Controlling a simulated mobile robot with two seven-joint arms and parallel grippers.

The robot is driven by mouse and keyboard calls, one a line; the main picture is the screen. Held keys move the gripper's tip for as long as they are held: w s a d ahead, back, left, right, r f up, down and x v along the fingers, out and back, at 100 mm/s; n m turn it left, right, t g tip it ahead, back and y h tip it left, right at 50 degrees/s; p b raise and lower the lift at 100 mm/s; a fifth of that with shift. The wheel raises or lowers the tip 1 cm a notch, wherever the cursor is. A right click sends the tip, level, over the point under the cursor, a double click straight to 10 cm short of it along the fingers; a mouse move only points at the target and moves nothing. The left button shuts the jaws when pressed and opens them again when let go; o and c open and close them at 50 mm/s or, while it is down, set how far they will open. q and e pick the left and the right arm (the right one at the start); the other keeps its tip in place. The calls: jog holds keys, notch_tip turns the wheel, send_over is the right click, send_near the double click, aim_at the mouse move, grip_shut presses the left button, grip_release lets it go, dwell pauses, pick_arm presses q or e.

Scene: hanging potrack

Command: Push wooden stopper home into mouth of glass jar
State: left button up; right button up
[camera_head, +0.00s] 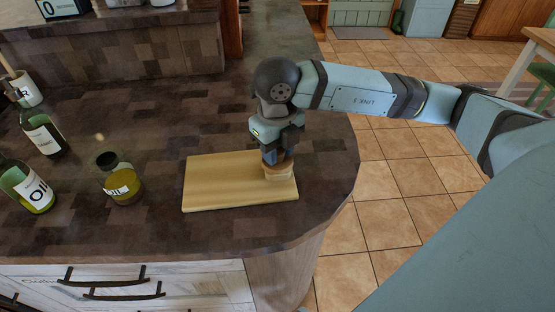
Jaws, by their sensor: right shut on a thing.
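My right gripper (277,155) points straight down over the right end of a wooden board. It is shut on a light brown wooden piece, which looks like the stopper (280,171). The stopper is low at the board's surface; I cannot tell whether it touches it. The fingers partly hide its top. The gripper is well to the right of the jar. My left gripper is not in view.
The pale wooden board (220,185) lies on the dark countertop (160,120). Two labelled bottles, one nearer (31,189) and one farther (42,133), stand left of the jar. A white mug-like container (28,90) is behind them. The counter's rounded edge is just right of the board.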

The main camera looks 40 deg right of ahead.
jog(key=shift+r, duration=0.2)
jog(key=shift+r+p, duration=0.35)
jog(key=shift+r, duration=0.05)
jog(key=shift+r+p, duration=0.35)
jog(key=shift+r, duration=0.35)
